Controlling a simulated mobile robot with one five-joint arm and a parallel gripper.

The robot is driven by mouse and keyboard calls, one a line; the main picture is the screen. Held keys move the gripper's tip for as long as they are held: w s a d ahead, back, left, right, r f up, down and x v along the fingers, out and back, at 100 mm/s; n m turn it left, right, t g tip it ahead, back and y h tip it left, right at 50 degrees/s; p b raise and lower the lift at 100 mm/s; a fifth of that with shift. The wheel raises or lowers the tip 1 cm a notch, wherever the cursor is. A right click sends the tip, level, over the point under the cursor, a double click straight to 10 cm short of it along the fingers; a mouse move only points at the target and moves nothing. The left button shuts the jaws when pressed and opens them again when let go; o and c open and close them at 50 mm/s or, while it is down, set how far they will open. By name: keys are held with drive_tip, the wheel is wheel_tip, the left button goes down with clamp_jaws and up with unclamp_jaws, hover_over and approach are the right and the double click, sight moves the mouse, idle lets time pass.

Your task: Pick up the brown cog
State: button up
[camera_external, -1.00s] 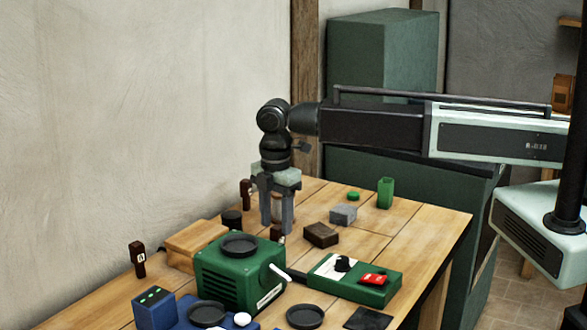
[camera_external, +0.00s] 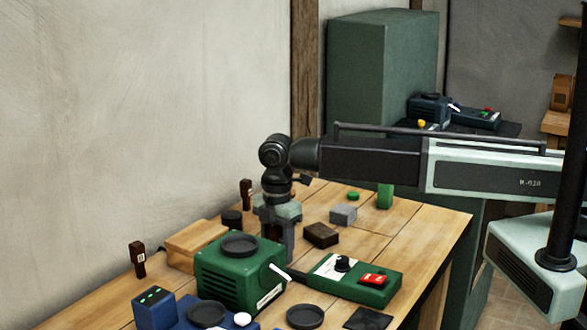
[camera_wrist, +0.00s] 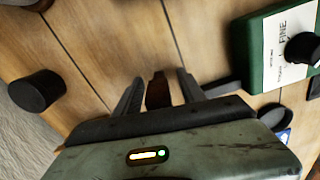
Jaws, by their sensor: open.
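A small dark brown piece (camera_wrist: 158,92), which looks like the brown cog, shows in the wrist view between the two fingers of my gripper (camera_wrist: 159,79). Its lower part is hidden by the gripper body, and its teeth cannot be made out. In the external view my gripper (camera_external: 278,255) points straight down, low at the table behind the green machine. The fingers are open, one on each side of the brown piece; I cannot tell whether either touches it. In the external view the piece is mostly hidden by the fingers.
A green machine with a black pan (camera_external: 239,245) stands close in front of my gripper. A dark brown block (camera_external: 321,235) and grey block (camera_external: 343,215) lie to the right. A green control box (camera_external: 350,285) is nearer the front. A black cylinder (camera_external: 232,218) stands left.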

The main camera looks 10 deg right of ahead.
sight(278, 227)
drive_tip(key=shift+r, duration=0.1)
clamp_jaws()
wheel_tip(278, 227, up, 10)
drive_tip(key=p, duration=1)
drive_tip(key=shift+r, duration=0.15)
drive_tip(key=shift+f+b, duration=0.4)
drive_tip(key=shift+f, duration=0.15)
drive_tip(key=shift+r+p, duration=0.4)
